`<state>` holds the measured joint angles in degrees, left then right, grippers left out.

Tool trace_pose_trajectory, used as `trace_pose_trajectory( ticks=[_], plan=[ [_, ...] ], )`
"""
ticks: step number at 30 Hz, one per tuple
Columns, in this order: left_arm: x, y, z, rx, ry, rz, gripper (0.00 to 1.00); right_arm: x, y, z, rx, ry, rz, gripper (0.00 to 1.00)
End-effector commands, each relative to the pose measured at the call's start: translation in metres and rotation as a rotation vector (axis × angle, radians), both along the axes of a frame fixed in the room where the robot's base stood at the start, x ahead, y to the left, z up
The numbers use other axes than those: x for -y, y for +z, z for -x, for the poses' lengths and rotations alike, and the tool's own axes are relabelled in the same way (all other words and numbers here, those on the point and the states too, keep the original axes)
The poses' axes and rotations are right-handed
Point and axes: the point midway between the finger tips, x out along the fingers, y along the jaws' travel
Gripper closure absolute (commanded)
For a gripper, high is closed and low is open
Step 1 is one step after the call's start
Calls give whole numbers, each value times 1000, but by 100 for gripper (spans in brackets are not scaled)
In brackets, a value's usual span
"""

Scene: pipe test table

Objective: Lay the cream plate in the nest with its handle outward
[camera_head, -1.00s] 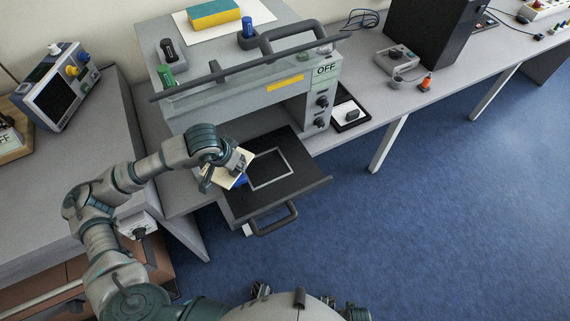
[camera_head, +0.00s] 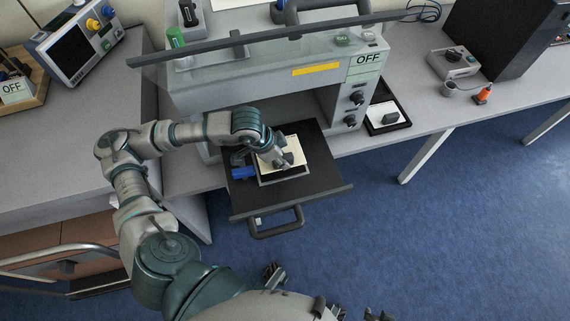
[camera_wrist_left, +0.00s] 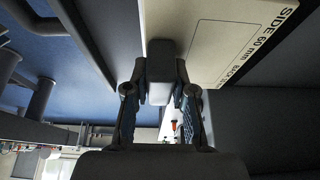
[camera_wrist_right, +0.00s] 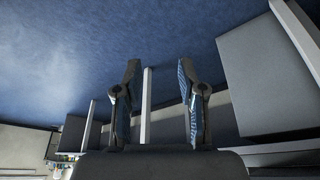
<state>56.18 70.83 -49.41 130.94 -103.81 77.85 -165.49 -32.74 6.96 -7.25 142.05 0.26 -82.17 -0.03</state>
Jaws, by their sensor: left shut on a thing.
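The cream plate (camera_head: 297,150) is over the square frame of the nest (camera_head: 284,180) on the dark pulled-out tray. I cannot tell whether it touches the nest. In the left wrist view the plate (camera_wrist_left: 225,35) shows printed text, "SIDE 60 mm", and a dark grey block-like handle (camera_wrist_left: 160,65). My left gripper (camera_head: 283,161) is shut on that handle, above the plate. The gripper hides part of the plate and nest in the head view. My right gripper (camera_wrist_right: 160,75) is open and empty in the right wrist view, away from the tray.
A blue item (camera_head: 243,172) sits just left of the nest. The tray (camera_head: 322,187) has a grey front handle (camera_head: 276,228). The grey machine with an OFF label (camera_head: 366,59) stands behind. A small black tray (camera_head: 388,117) lies to the right. Blue floor is clear in front.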

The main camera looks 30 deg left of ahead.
Motion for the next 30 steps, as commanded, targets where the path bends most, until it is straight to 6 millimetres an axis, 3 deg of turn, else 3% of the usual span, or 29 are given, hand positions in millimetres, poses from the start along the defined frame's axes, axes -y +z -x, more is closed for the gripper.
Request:
trace_pose_trajectory(
  ticks=[11,23,24,26,27,30],
  plan=[
    [-1,-49,0,-1,2,2,100,-10,2,-27,130,8,-29,60],
    [0,-51,-1,2,3,0,100,-11,3,-33,154,10,-34,60],
    [0,-51,0,1,2,1,71,-12,4,-34,160,10,-35,60],
    [0,-51,0,1,2,1,56,-12,4,-34,158,10,-36,60],
    [-1,-51,-1,1,2,1,50,-12,4,-34,158,10,-36,60],
    [-1,-51,0,1,2,1,50,-12,4,-34,158,10,-36,60]
  ],
)
